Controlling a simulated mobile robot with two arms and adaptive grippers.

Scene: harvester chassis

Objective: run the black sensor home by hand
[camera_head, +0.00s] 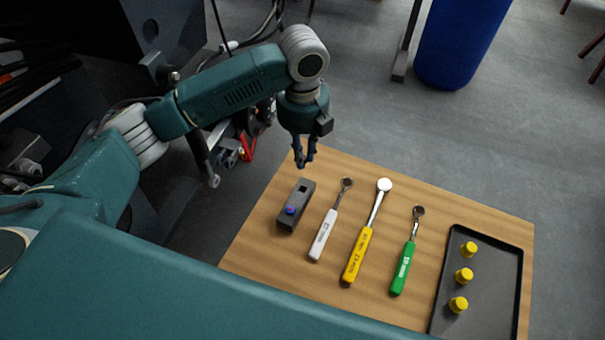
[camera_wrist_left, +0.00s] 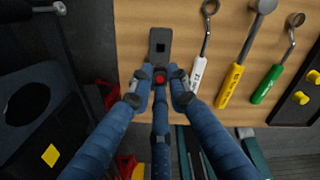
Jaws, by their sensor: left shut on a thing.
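My left gripper (camera_head: 305,160) is above the far left corner of the wooden board, apart from the tools. In the left wrist view its blue fingers (camera_wrist_left: 158,88) close on a small dark piece with a red end (camera_wrist_left: 158,78), which I take for the black sensor; the fingers hide most of it. My right gripper is not in view.
The wooden board (camera_head: 255,240) holds a white-handled tool (camera_head: 323,238), a yellow one (camera_head: 357,255), a green one (camera_head: 403,270) and a black tray (camera_head: 500,300) with three yellow knobs (camera_head: 464,276). Dark machinery (camera_head: 110,30) stands left, a blue bin (camera_head: 455,50) behind.

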